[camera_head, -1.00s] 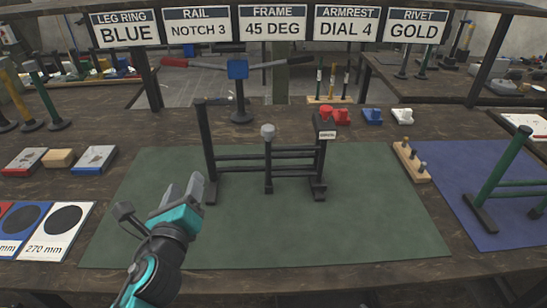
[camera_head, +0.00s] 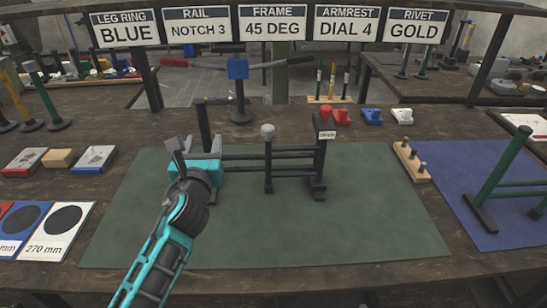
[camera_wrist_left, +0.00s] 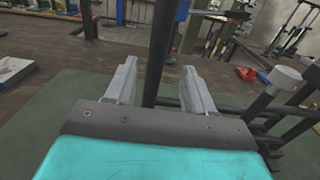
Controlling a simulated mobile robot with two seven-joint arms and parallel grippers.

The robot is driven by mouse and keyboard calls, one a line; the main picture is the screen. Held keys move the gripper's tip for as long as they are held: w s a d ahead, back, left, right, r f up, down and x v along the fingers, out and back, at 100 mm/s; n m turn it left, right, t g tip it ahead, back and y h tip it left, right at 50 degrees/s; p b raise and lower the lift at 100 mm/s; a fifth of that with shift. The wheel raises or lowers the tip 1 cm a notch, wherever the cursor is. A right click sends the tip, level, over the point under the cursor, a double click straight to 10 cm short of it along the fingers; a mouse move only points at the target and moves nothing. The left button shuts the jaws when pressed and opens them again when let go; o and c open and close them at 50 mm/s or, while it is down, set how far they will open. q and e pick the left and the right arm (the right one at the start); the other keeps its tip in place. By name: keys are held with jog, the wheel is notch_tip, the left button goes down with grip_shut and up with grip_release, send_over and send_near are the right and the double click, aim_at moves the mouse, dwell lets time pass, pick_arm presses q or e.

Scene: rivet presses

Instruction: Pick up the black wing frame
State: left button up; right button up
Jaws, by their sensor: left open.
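The black wing frame (camera_head: 290,153) stands upright on the green mat (camera_head: 300,225), with upright posts joined by rails. Its middle post has a grey knob, and its right post carries a small white label. My left gripper (camera_head: 203,156) is at the frame's left post and hides the lower part of that post. In the left wrist view, the fingers (camera_wrist_left: 160,88) are open with the dark post (camera_wrist_left: 160,50) between them. Gaps show beside the post, so the fingers are not closed on it. My right gripper is not in view.
A wooden block with pegs (camera_head: 411,160) stands at the mat's right edge. A green frame (camera_head: 500,175) stands on a blue mat further right. Red, blue and white small parts (camera_head: 372,116) lie behind the frame. The front of the green mat is clear.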

aim_at(205, 134)
pick_arm(q)
jog(key=shift+w+a, duration=0.15)
jog(key=shift+w, duration=1.2)
jog(key=shift+w+a, duration=0.1)
jog(key=shift+w, duration=1.2)
grip_shut()
jog(key=shift+r, duration=0.1)
